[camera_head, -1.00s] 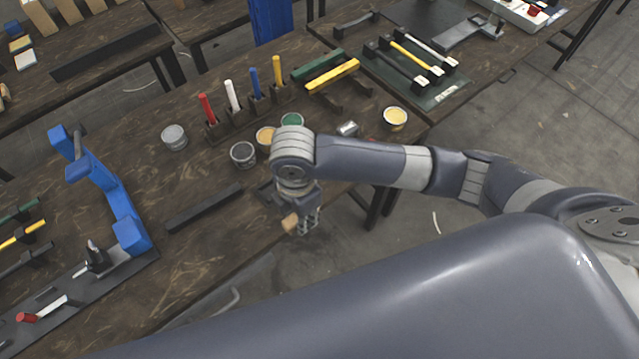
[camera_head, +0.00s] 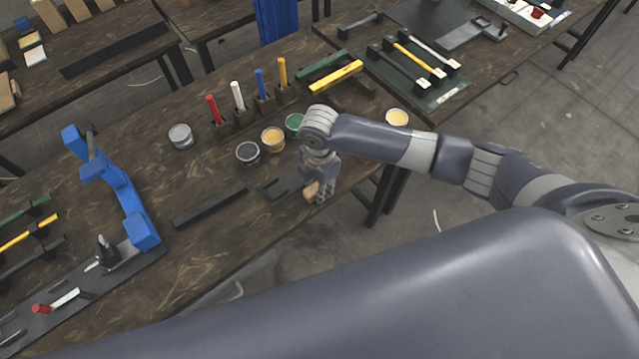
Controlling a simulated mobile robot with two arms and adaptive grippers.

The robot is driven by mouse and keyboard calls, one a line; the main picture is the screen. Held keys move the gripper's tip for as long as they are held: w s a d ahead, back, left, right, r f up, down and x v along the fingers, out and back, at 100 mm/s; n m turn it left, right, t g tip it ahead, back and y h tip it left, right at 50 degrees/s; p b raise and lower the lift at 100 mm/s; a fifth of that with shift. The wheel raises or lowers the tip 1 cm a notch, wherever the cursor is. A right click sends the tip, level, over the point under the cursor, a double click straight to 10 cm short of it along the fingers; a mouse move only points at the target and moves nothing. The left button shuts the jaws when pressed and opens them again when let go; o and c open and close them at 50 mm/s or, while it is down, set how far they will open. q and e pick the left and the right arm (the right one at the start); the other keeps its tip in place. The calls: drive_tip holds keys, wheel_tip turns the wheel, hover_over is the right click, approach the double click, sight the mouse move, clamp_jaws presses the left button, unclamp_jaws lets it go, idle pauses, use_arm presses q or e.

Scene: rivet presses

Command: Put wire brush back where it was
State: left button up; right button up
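My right gripper (camera_head: 323,191) hangs over the front edge of the dark wooden table, with its arm coming in from the right. It is shut on a small tan block, which looks like the wire brush (camera_head: 310,190); the fingers hide most of it. A dark, low holder (camera_head: 280,186) lies on the table just left of the gripper. I cannot tell whether the brush touches it or the table. My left gripper is not in view.
Open cans, including a black one (camera_head: 248,153) and a yellow one (camera_head: 273,139), stand behind the gripper. Upright coloured handles (camera_head: 238,97) stand in dark blocks farther back. A dark bar (camera_head: 210,205) lies left of the holder. A blue press (camera_head: 128,205) stands at left.

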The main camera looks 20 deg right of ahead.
drive_tip(key=o, duration=1)
drive_tip(key=shift+f, duration=0.15)
drive_tip(key=shift+r, duration=0.35)
wheel_tip(320, 180, up, 12)
drive_tip(key=shift+f+b, duration=0.15)
drive_tip(key=shift+b, duration=0.5)
drive_tip(key=shift+a+f, duration=0.1)
